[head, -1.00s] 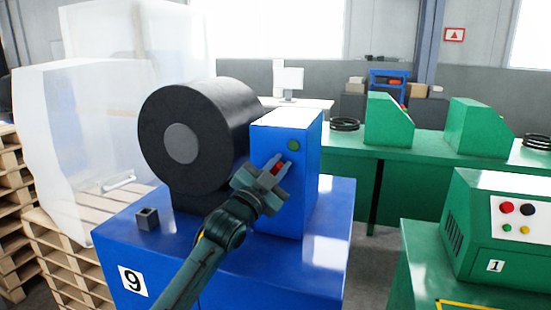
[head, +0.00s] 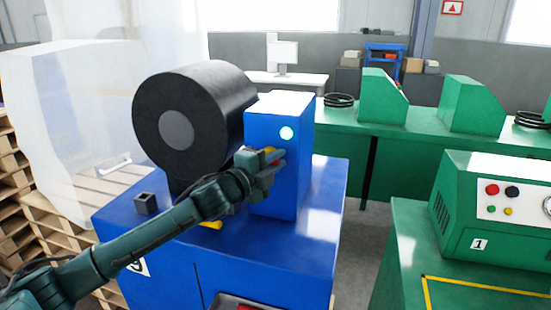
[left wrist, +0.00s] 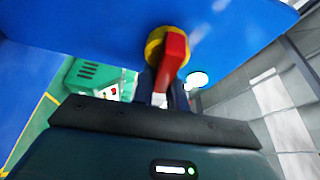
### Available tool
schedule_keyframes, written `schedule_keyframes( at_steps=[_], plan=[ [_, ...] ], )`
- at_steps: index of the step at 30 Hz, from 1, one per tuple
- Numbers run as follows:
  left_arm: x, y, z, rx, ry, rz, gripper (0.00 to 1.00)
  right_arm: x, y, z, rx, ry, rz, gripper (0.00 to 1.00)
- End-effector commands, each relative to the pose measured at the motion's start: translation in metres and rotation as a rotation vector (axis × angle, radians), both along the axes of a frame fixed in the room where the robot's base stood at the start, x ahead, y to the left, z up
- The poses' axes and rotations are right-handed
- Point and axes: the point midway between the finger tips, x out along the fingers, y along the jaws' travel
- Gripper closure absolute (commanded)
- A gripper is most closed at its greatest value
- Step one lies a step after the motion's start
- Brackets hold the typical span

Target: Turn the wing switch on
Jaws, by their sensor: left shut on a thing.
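The wing switch, a red handle (left wrist: 173,50) on a yellow round base (left wrist: 153,45), is on the blue machine box (head: 285,190). In the head view only a bit of the yellow base (head: 269,150) shows above my fingers. My left gripper (head: 273,162) is at the box face, its fingers shut on the red handle; the fingers also show in the left wrist view (left wrist: 164,98). The round lamp (head: 286,133) above the switch is lit bright, and it also shows in the left wrist view (left wrist: 196,80). My right gripper is not in view.
A large black cylinder (head: 215,100) stands left of the box. A small dark block (head: 146,204) sits on the blue bench (head: 320,260). A green machine (head: 490,245) stands right, green benches behind. Wrapped pallets (head: 70,120) stand left.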

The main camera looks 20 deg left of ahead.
Motion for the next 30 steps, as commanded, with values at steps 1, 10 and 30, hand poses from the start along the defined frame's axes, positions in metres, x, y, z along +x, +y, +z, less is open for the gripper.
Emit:
schedule_keyframes(
  at_steps=[1,10,30],
  plan=[
    [0.0019,0.0046,0.0002,0.027,0.000,0.011,1.00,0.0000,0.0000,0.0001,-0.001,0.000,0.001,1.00],
    [0.0019,0.0043,-0.0013,0.100,-0.003,0.011,1.00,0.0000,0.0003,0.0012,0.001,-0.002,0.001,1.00],
    [0.0020,0.0044,-0.0008,0.108,-0.004,0.011,0.67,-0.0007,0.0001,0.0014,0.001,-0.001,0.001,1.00]
  ],
)
